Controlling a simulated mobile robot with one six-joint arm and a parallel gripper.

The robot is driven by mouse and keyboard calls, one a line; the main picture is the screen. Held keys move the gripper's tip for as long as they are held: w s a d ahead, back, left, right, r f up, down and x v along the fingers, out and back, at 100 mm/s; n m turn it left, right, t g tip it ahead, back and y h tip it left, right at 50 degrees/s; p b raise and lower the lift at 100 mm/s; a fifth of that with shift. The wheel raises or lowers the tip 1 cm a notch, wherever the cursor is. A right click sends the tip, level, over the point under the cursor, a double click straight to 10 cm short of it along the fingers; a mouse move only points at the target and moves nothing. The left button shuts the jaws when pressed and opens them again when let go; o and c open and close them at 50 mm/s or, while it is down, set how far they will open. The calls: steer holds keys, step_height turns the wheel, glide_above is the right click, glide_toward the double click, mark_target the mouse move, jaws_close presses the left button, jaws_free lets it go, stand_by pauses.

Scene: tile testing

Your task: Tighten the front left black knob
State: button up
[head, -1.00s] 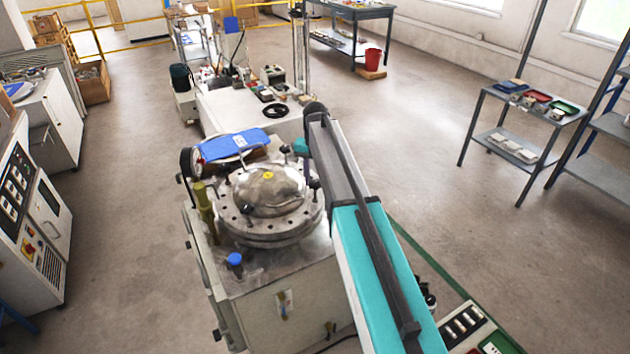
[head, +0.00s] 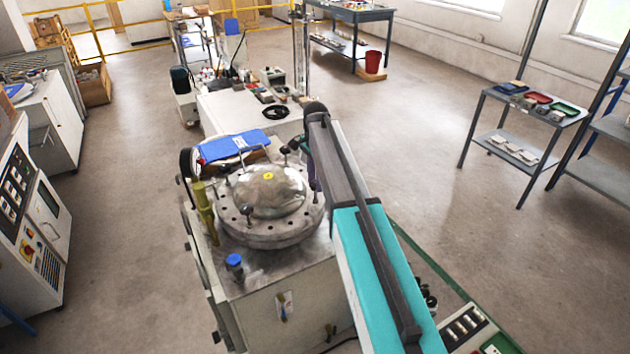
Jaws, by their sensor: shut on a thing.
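The round metal lid (head: 240,226) of the test vessel has a domed top with a yellow mark, and bolt holes around its rim. Small black knobs stand around it: one at the front left (head: 248,210), one at the back left (head: 228,168), one at the right (head: 316,184) and one at the back right (head: 285,150). My arm reaches in from the lower right. My gripper (head: 298,146) is at the lid's back right, beside the back right knob, and appears shut on it. My arm largely hides the fingers. The front left knob is clear of my gripper.
A blue folder (head: 232,146) lies behind the lid, near a round gauge (head: 187,162). A brass-coloured cylinder (head: 203,205) stands at the left, and a blue-capped fitting (head: 234,262) at the front left corner. A white bench (head: 235,115) stands behind.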

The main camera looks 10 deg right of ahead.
steer(key=shift+m, duration=0.3)
steer(key=o, duration=1.1)
steer(key=shift+c, duration=0.2)
steer(key=shift+r, duration=0.1)
step_height(320, 180, up, 14)
steer(key=b, duration=0.3)
steer(key=shift+s+f, duration=0.15)
steer(key=shift+f, duration=0.1)
